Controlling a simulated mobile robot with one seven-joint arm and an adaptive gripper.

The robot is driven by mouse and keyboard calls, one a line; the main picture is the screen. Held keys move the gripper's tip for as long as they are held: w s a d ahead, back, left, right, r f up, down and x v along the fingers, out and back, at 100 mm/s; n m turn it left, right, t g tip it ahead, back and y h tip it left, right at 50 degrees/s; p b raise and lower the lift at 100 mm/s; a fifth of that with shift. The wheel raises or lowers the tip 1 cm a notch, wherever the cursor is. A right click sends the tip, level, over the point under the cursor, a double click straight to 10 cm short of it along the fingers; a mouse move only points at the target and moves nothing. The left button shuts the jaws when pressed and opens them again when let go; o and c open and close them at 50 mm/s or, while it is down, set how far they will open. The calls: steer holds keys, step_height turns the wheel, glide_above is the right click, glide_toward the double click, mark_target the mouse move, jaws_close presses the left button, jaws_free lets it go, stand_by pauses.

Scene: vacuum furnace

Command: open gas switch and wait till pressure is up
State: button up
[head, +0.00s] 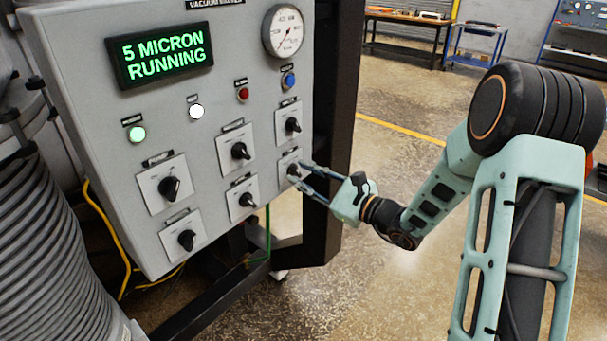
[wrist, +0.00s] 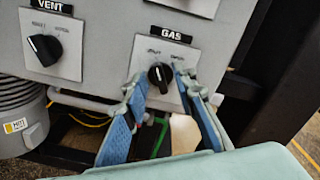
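The gas switch (wrist: 160,75) is a black rotary knob on a white plate under a "GAS" label in the wrist view. It is also at the lower right of the control panel in the head view (head: 293,170). Its pointer looks near upright; I cannot tell its exact setting. My gripper (head: 298,174) reaches in from the right, its two fingers (wrist: 162,80) on either side of the knob. The fingers are apart, with narrow gaps to the knob; contact is unclear. A display (head: 160,54) reads "5 MICRON RUNNING". The round pressure gauge (head: 284,31) is too small to read.
The vent knob (wrist: 45,48) sits left of the gas switch, with other knobs on the panel (head: 80,75). A dark frame post (head: 335,100) stands close behind my gripper.

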jaws_close()
steer(key=shift+m, duration=0.4)
steer(key=shift+w+d+m+p, duration=0.1)
steer(key=shift+w+m+p, duration=0.05)
steer(key=shift+m+p, duration=4.65)
steer(key=shift+m+b, duration=0.85)
steer(key=shift+m, duration=0.05)
